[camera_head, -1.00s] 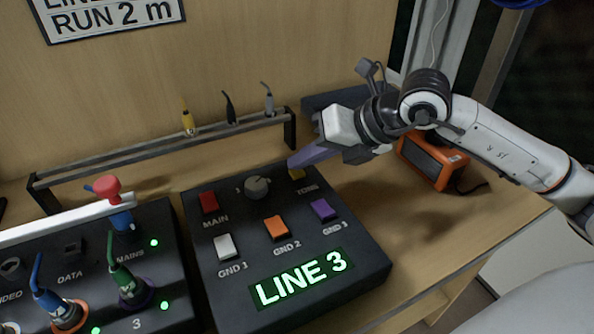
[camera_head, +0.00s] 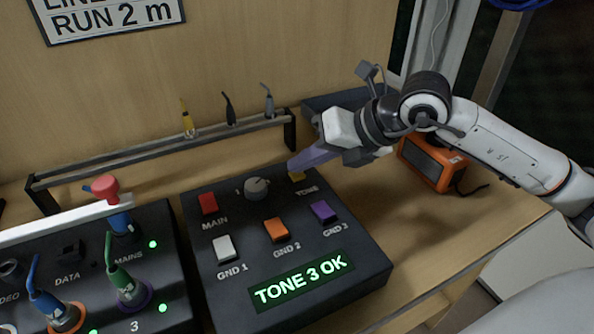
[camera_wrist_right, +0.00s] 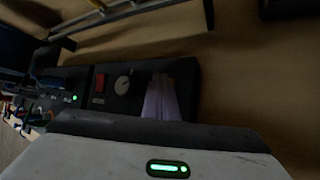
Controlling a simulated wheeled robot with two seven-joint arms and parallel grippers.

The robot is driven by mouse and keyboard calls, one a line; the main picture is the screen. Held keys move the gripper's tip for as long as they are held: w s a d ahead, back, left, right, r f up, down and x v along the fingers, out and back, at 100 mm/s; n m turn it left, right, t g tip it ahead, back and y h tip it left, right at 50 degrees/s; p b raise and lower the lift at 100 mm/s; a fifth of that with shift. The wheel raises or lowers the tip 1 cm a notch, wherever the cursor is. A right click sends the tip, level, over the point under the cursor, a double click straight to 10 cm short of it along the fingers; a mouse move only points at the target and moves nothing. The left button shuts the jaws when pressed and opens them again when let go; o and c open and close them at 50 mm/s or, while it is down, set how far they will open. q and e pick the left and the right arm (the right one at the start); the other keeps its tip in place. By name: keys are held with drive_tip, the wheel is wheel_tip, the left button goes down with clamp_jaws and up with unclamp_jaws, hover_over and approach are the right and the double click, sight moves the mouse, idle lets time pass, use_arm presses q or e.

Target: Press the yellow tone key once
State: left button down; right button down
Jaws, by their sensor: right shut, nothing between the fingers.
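The yellow tone key (camera_head: 297,177) sits at the back right of the black key box (camera_head: 212,262), beside the word TONE. It is mostly hidden by my right gripper (camera_head: 292,167), whose shut purple fingers reach down over it from the right. I cannot tell whether the fingertips touch the key. In the right wrist view the shut fingers (camera_wrist_right: 160,100) point down at the box next to the grey knob (camera_wrist_right: 123,84) and hide the key. My left gripper does not show.
Red MAIN (camera_head: 208,203), white GND 1 (camera_head: 224,248), orange GND 2 (camera_head: 276,230) and purple GND 3 (camera_head: 322,211) keys share the box. A plug panel (camera_head: 185,290) stands at left, a rack (camera_head: 160,150) behind. An orange device (camera_head: 432,162) stands right.

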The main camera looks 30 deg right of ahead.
sight(303, 176)
drive_tip(key=shift+r+p, duration=0.3)
drive_tip(key=shift+r, duration=0.35)
drive_tip(key=shift+r+p, duration=1.75)
drive_tip(key=shift+r, duration=0.85)
drive_tip(key=shift+s+f, duration=0.1)
drive_tip(key=shift+f, duration=0.05)
